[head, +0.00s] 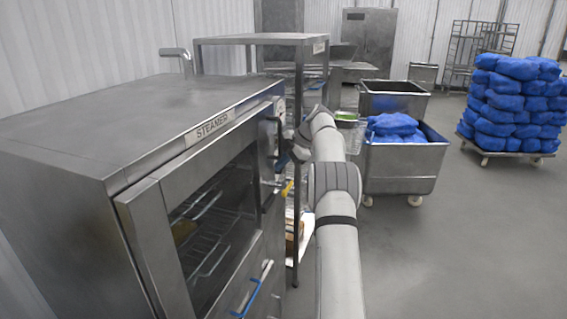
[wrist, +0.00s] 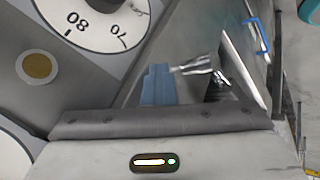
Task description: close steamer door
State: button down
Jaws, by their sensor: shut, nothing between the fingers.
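The steel steamer (head: 75,125) fills the left of the head view. Its door (head: 155,235), with a dark glass window, lies along the front face; I cannot tell whether it is fully latched or slightly ajar. A dark upright handle (head: 279,135) sits near the door's far edge. My gripper is at the far edge of the steamer front, mostly hidden by my arm in the head view. In the wrist view my gripper (wrist: 157,72) shows blue-grey fingers, shut and empty, beside a shiny metal rod (wrist: 195,67). I cannot tell whether they touch.
Large dials (wrist: 95,22) are close to my gripper in the wrist view. A steel rack (head: 262,40) stands beyond the steamer. A steel bin (head: 405,165) with blue bags and a trolley (head: 500,155) of blue bags stand right. The floor at front right is clear.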

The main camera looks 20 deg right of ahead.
jog(key=shift+w+a+r, duration=0.45)
jog(key=shift+a+r, duration=0.05)
jog(key=shift+r, duration=0.05)
jog(key=shift+d, duration=0.1)
jog(key=s+d+r+p, duration=0.4)
jog(key=d+r+p, duration=0.2)
jog(key=d, duration=0.3)
jog(key=shift+s+d+r+p, duration=0.25)
jog(key=shift+r+p, duration=0.05)
jog(key=shift+r, duration=0.15)
